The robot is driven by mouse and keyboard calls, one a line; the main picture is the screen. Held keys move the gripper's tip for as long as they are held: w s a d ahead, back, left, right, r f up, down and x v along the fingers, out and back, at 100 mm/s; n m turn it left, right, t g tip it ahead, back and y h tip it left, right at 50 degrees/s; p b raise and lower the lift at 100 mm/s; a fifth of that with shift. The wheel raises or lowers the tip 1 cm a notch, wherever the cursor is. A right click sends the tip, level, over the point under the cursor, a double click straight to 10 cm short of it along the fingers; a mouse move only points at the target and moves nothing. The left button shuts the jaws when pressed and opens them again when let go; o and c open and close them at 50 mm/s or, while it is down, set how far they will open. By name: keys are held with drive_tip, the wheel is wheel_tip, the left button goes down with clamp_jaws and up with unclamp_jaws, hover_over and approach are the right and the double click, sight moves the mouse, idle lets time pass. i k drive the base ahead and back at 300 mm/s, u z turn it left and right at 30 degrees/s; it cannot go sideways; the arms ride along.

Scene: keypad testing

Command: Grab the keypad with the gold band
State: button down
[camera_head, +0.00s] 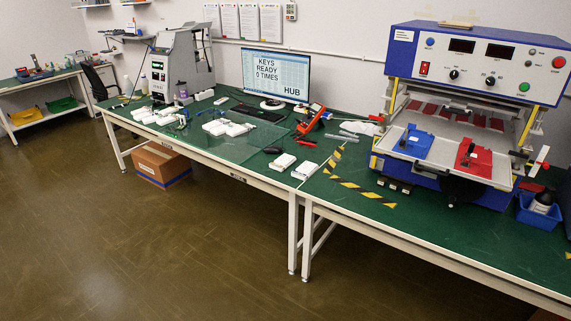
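Two small white blocks that look like keypads lie side by side near the front edge of the green bench, the left one (283,162) and the right one (305,170). Several more white keypad-like pieces (226,127) lie in a group further left on the bench. All are too small for me to make out a gold band on any of them. My gripper is not in view.
The green bench (350,215) has yellow-black tape (362,190) marking an area right of the two blocks. A blue-white machine (480,60) with blue and red fixtures stands at right. A monitor (275,72) reads "KEYS READY 0 TIMES". A cardboard box (160,165) sits under the bench; the front floor is clear.

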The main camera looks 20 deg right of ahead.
sight(284, 162)
drive_tip(key=k, duration=1.7)
drive_tip(key=z, duration=0.45)
drive_tip(key=i, duration=2.45)
drive_tip(key=z, duration=0.05)
